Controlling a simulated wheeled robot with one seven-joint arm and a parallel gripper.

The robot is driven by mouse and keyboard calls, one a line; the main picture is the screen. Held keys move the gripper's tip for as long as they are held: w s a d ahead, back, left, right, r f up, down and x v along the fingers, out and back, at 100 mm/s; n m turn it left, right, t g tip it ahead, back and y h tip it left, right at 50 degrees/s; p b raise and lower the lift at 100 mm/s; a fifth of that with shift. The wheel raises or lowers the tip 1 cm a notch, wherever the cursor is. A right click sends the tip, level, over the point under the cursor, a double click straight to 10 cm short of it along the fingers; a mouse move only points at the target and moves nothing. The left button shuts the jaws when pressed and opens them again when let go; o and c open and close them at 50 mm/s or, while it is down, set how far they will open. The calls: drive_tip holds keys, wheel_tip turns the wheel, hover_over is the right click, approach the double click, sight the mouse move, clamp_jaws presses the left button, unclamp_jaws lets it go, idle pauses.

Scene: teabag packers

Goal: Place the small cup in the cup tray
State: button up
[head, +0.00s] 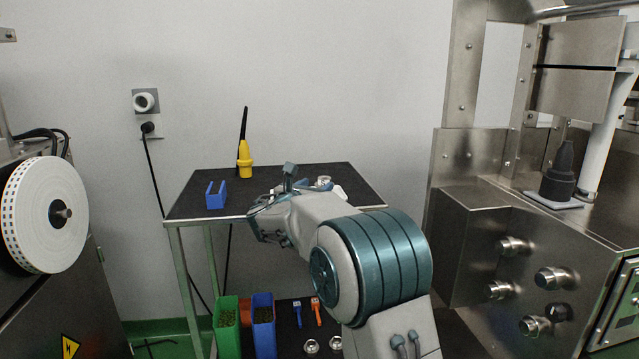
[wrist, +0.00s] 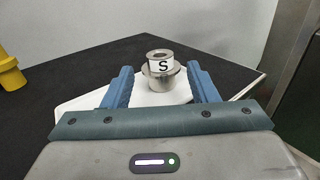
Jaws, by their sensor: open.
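The small cup (wrist: 161,56) is metal with a white label marked "S". In the wrist view it stands upright over a wider metal base (wrist: 160,80), on a white tray (wrist: 85,103). I cannot tell whether the base is part of the cup. In the head view the cup (head: 324,180) shows only partly, behind my gripper, with a bit of the white tray (head: 341,193) beside it. My gripper (wrist: 160,72) is open and empty, with one blue finger on each side of the cup's line. The fingers look short of the cup, with gaps on both sides.
The black tabletop (head: 205,180) also bears a blue holder (head: 216,197) and a yellow holder (head: 245,162) with a black rod. The lower shelf holds a green bin (head: 228,325), a blue bin (head: 263,330), tools and small metal pieces. A steel machine (head: 480,240) stands right.

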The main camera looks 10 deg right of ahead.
drive_tip(key=v, duration=0.8)
drive_tip(key=s+d+f+m+g+y, duration=0.1)
drive_tip(key=s+d+f+m+g, duration=0.3)
drive_tip(key=s, duration=0.3)
drive_tip(key=s+d+f+m+g, duration=0.3)
drive_tip(key=s+d+m, duration=0.1)
drive_tip(key=s+m, duration=0.25)
drive_tip(key=s+d+f+m+g+y, duration=0.1)
drive_tip(key=s+d+f+m+g, duration=0.25)
drive_tip(key=s, duration=0.35)
drive_tip(key=s+a+f+m+g+y, duration=0.1)
drive_tip(key=s+a+f+m+y, duration=0.1)
drive_tip(key=s+f+m+y, duration=0.2)
drive_tip(key=s+a+f+m+g+y, duration=0.2)
drive_tip(key=s+a+f+m+y, duration=0.1)
drive_tip(key=s+m, duration=0.7)
drive_tip(key=s+f+y+p, duration=0.1)
drive_tip(key=s+f, duration=0.1)
drive_tip(key=s, duration=0.2)
drive_tip(key=shift+a+m, duration=0.15)
drive_tip(key=shift+m, duration=0.25)
drive_tip(key=shift+s+r, duration=0.1)
drive_tip(key=shift+c, duration=0.3)
drive_tip(key=c, duration=0.3)
drive_tip(key=shift+a, duration=0.1)
